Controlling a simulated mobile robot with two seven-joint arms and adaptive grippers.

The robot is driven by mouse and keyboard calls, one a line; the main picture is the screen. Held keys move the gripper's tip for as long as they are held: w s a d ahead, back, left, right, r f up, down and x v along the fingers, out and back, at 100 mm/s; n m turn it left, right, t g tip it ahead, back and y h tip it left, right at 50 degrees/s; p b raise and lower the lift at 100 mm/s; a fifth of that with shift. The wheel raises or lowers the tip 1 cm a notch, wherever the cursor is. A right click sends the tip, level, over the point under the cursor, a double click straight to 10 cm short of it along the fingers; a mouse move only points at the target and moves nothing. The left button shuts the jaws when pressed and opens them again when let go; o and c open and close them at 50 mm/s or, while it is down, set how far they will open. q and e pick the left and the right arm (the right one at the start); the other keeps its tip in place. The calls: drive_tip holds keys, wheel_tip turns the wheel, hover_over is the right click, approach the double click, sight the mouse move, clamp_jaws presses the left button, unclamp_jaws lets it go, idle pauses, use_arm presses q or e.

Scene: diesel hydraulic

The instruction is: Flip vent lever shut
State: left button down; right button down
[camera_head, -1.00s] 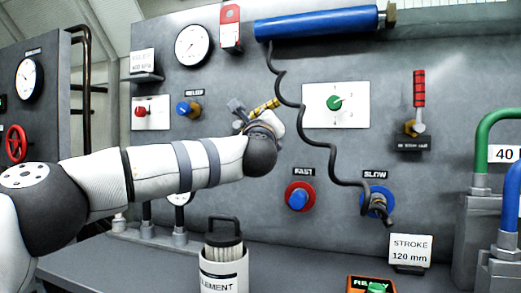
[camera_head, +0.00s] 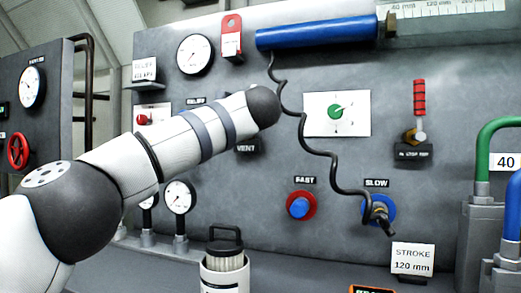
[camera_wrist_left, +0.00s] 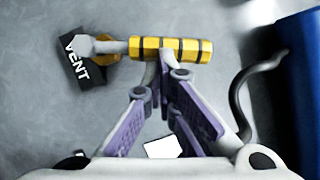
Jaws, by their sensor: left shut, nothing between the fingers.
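The vent lever has a handle with yellow and black bands (camera_wrist_left: 172,49). In the left wrist view it extends right from a grey and brass pivot (camera_wrist_left: 106,46). The black VENT label (camera_wrist_left: 82,62) is beside the pivot; it also shows below my arm in the head view (camera_head: 247,147). My left gripper (camera_wrist_left: 161,72) is shut and empty. Its fingertips are at the handle's lower edge in the wrist view; I cannot tell whether they touch it. In the head view my arm hides the lever and gripper. My right gripper is not in view.
A blue cylinder (camera_head: 316,32) crosses the panel above, with a dark coiled hose (camera_head: 312,148) hanging from it right of my arm. The green-knob plate (camera_head: 350,112) is beyond the hose. A filter element canister (camera_head: 225,268) stands below.

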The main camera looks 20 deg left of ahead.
use_arm(q)
drive_tip(key=shift+a+r, duration=0.45)
drive_tip(key=shift+r, duration=0.15)
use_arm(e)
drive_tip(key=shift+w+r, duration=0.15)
use_arm(q)
drive_tip(key=shift+a+r, duration=0.15)
drive_tip(key=shift+a, duration=0.25)
drive_tip(key=shift+w, duration=0.1)
idle(0.6)
